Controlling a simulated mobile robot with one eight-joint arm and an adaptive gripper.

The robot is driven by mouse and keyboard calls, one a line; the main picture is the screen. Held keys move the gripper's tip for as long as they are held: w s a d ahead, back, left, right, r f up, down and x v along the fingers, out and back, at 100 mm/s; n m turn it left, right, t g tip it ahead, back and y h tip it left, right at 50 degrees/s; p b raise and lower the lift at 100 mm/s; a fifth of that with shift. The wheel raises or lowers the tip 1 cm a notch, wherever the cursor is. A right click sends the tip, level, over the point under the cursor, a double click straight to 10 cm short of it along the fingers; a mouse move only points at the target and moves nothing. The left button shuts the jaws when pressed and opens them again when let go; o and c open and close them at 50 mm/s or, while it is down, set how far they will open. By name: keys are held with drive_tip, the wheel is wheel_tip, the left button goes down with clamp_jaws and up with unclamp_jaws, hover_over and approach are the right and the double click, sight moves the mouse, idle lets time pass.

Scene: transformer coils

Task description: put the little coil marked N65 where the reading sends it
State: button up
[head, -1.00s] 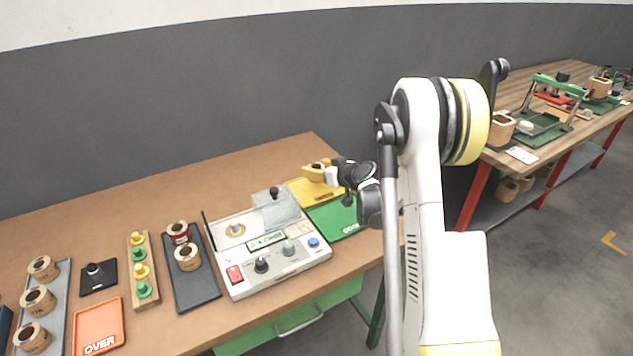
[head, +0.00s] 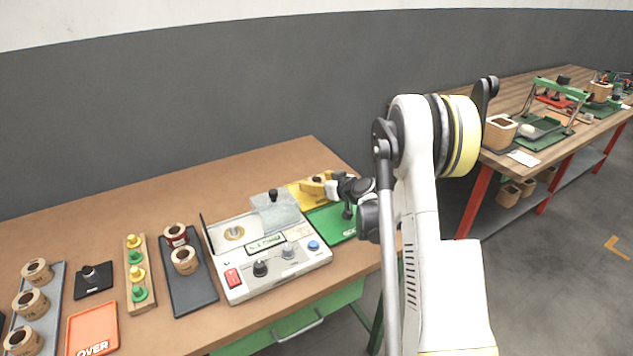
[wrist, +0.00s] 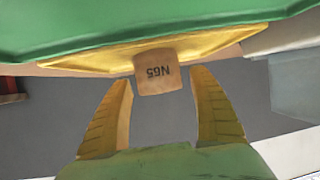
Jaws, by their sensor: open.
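The little coil marked N65 (wrist: 156,84) is light brown, and its label shows upside down in the wrist view. It sits between the open yellow fingers of my gripper (head: 313,187), with a gap on the right finger's side. In the head view my gripper is low over the yellow tray (head: 297,197), behind the green tray (head: 330,228). The yellow tray also shows behind the coil in the wrist view (wrist: 215,48). Whether the coil rests on the tray is hard to tell. The tester (head: 275,275) has a small display (head: 265,243), unreadable here.
An orange tray marked OVER (head: 92,325) lies front left. A dark tray (head: 190,285) holds a red-banded coil (head: 176,236) and a tan coil (head: 184,261). A wooden rack (head: 140,280) with yellow and green knobs and a grey tray of coils stand further left. The table's back is clear.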

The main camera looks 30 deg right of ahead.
drive_tip(key=shift+s+r, duration=0.1)
drive_tip(key=shift+r, duration=0.15)
drive_tip(key=p+v, duration=0.4)
drive_tip(key=v, duration=0.7)
drive_tip(key=shift+s+r, duration=0.2)
drive_tip(key=shift+s, duration=0.05)
drive_tip(key=s+a+r+g, duration=0.2)
drive_tip(key=s+a+r, duration=0.25)
drive_tip(key=a, duration=0.35)
drive_tip(key=s+a+r+g, duration=0.2)
drive_tip(key=s+a+r, duration=0.1)
drive_tip(key=a+r, duration=0.35)
drive_tip(key=s+a+r+g+h, duration=0.1)
drive_tip(key=s+a, duration=0.3)
drive_tip(key=s, duration=0.6)
drive_tip(key=s+a+r+m+g, duration=0.1)
drive_tip(key=s+a, duration=0.3)
drive_tip(key=s, duration=0.6)
drive_tip(key=shift+s+m+h, duration=0.3)
drive_tip(key=shift+h, duration=0.1)
drive_tip(key=shift+a+r, duration=0.1)
drive_tip(key=shift+a, duration=0.05)
